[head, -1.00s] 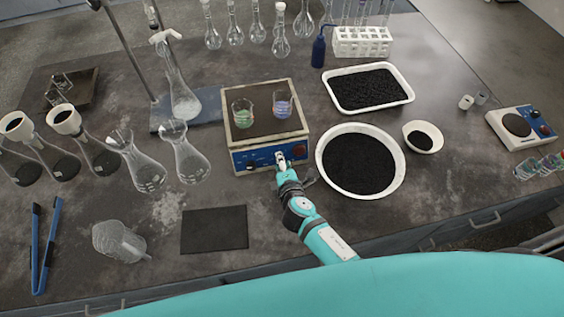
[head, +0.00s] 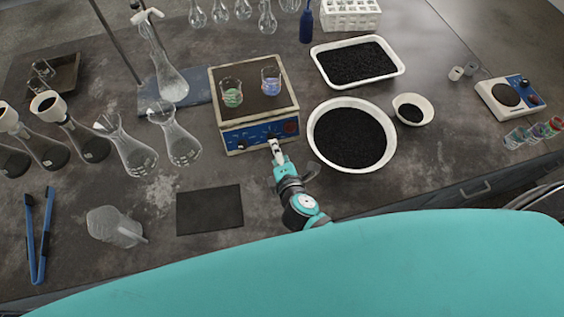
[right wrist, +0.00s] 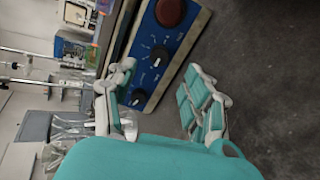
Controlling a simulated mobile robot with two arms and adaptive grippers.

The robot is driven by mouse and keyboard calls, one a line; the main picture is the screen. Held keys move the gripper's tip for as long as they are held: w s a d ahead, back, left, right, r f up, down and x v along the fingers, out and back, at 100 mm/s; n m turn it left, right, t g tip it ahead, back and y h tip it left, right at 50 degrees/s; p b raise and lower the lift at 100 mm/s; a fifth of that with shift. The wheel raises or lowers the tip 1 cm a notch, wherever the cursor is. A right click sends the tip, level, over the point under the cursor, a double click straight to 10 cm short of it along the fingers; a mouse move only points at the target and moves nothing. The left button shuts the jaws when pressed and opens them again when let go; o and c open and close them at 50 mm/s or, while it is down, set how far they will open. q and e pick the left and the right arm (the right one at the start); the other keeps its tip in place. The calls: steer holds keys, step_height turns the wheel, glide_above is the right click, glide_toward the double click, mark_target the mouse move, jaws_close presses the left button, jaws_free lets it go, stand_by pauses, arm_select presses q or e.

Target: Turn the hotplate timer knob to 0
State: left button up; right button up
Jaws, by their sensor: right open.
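The hotplate (head: 247,112) stands on the bench in the head view, with a blue front panel facing me. In the right wrist view its panel has a red knob (right wrist: 170,12), a black knob with a white mark (right wrist: 159,55) and another black knob (right wrist: 138,97). I cannot read which is the timer knob. My right gripper (head: 274,145) is at the panel's lower edge. In the right wrist view my right gripper (right wrist: 161,72) is open and empty, its fingers spread in front of the two black knobs. My left gripper is in neither current view.
A green-liquid beaker (head: 231,92) and a blue-liquid beaker (head: 270,80) stand on the hotplate. A bowl of dark grains (head: 314,128) is close on its right, and glass flasks (head: 181,147) on its left. A dark mat (head: 210,212) lies in front.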

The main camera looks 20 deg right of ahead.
steer(key=v, duration=0.5)
stand_by(0.5)
